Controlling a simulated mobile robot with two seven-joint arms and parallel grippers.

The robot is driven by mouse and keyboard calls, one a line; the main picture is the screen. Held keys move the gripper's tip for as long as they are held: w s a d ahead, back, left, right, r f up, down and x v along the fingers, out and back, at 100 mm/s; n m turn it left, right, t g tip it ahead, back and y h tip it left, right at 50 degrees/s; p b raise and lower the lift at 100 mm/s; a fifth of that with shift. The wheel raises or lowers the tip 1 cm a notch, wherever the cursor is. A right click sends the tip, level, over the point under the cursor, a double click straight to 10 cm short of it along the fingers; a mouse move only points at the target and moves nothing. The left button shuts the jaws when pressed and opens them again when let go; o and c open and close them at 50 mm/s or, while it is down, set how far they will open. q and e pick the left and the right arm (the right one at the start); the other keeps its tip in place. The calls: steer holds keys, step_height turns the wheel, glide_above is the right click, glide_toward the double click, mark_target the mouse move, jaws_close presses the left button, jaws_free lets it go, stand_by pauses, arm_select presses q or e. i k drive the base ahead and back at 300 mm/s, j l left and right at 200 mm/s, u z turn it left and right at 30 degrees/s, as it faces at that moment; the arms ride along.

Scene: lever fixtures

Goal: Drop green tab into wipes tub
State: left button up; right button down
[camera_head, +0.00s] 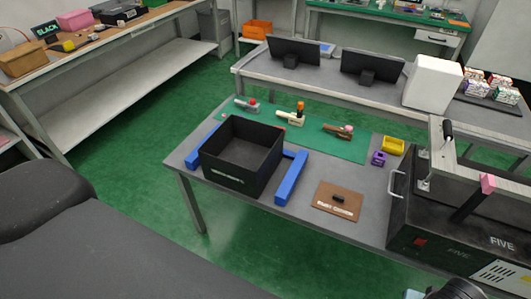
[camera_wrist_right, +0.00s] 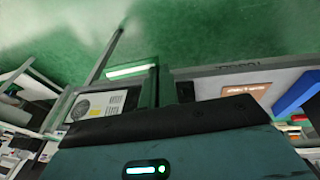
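I cannot make out a green tab or a tub marked for wipes in either view. Possible containers on the near table are a large open black box (camera_head: 240,182), a small yellow bin (camera_head: 393,146) and a smaller purple bin (camera_head: 379,158). A green mat (camera_head: 345,146) lies along the back of this table, with several small lever fixtures on it. My right gripper (camera_wrist_right: 167,92) shows in its wrist view, apart from the table; its finger gap is too dark to read. My left gripper is in neither view.
Blue bars (camera_head: 291,178) flank the black box. A brown board (camera_head: 338,200) with small parts lies at the front. A black case (camera_head: 450,238) marked FIVE stands at the right. Bare table top shows between board and case. Another table with dark screens (camera_head: 294,50) stands behind.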

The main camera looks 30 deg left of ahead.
mark_target(250, 162)
steer(key=i+j+z, duration=0.2)
steer(key=j, duration=1)
steer(key=i+j+z, duration=0.25)
steer(key=j, duration=0.95)
steer(key=j+z, duration=0.2)
steer(key=j, duration=1)
